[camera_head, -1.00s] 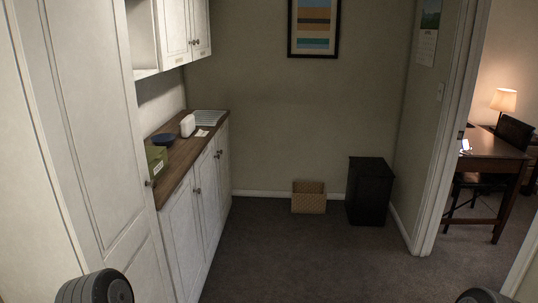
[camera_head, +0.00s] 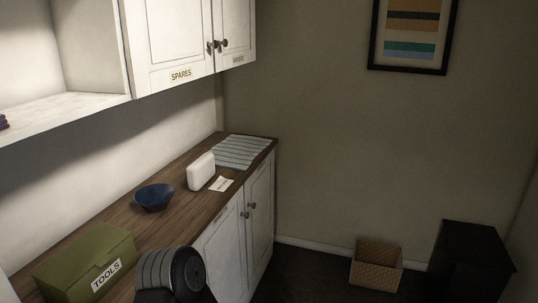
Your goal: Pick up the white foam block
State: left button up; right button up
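The white foam block (camera_head: 201,171) stands upright on the wooden counter (camera_head: 137,224), between a blue bowl and a striped mat. A small white card (camera_head: 221,184) lies just right of it. A rounded dark grey part of my own arm shows at the bottom of the view, in front of the counter's near edge. Neither of my grippers shows, and nothing is touching the block.
A blue bowl (camera_head: 154,197) and a green box labelled TOOLS (camera_head: 85,263) stand nearer on the counter. A striped mat (camera_head: 241,151) lies at the far end. Wall cabinets (camera_head: 170,40) hang above. A woven basket (camera_head: 377,265) and a black bin (camera_head: 470,262) stand on the floor.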

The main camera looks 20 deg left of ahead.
aim_at(200, 171)
jog(key=i, duration=2.95)
jog(key=u, duration=3.65)
